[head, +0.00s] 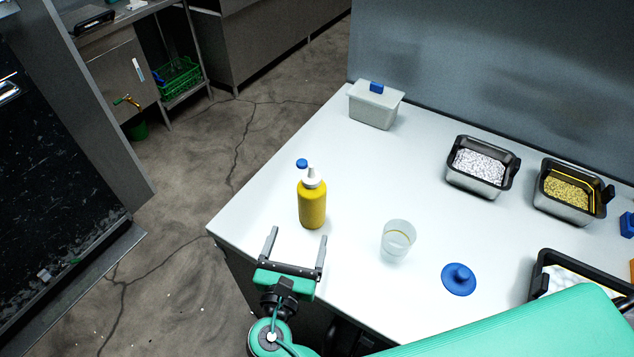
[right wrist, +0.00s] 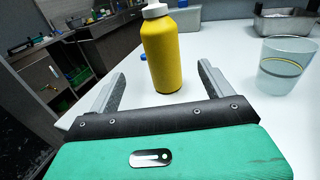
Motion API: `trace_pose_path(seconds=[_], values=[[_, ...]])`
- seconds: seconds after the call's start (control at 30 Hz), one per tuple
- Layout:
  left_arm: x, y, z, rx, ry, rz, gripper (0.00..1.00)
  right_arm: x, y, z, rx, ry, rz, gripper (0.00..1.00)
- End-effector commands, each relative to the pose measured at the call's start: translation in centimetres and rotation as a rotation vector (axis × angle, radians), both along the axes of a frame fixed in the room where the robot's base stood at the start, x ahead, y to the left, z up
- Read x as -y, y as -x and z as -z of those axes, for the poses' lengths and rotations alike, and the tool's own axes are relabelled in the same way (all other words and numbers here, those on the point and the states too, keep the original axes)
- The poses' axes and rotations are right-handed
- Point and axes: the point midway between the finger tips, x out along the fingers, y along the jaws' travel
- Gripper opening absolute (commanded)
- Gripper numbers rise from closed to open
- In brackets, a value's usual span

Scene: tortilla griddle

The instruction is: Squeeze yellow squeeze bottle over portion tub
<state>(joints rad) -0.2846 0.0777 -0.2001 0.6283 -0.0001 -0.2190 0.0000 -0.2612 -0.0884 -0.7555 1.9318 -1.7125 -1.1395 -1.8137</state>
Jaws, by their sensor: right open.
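The yellow squeeze bottle (head: 312,205) with a white top stands upright near the left end of the white table. It also shows in the right wrist view (right wrist: 161,52), ahead of my fingers and roughly between their lines. The clear portion tub (head: 397,240) stands to the right of the bottle, and shows at the right of the right wrist view (right wrist: 286,66). My right gripper (head: 297,238) is open and empty at the table's front-left edge, just short of the bottle and apart from it. My left gripper is not in view.
A blue knobbed lid (head: 459,279) lies right of the tub. Metal bins with white (head: 477,171) and yellow (head: 568,191) contents stand at the back right. A lidded grey container (head: 374,105) is at the back left. The table (head: 345,175) is clear between the bottle and these.

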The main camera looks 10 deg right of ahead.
Motion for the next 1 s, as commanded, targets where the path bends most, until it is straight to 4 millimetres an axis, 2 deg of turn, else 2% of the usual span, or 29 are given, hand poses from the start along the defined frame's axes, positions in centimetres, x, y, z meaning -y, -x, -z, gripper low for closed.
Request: trace_pose_path(seconds=[0.17,0.4,0.53,0.8,1.0], values=[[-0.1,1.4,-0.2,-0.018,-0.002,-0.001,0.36,0.3,-0.6,-0.3,0.004,0.004,0.002,0.83],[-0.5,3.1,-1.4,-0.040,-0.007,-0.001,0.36,2.3,-4.8,-0.5,0.005,0.007,0.002,0.83],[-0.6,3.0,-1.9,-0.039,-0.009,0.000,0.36,3.2,-6.6,-0.3,0.003,0.006,0.001,0.83],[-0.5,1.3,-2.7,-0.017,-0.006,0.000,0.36,4.3,-8.5,-0.2,0.002,0.004,0.001,0.83],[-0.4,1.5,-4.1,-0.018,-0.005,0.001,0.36,5.7,-11.2,0.1,0.002,0.005,0.001,0.83]])
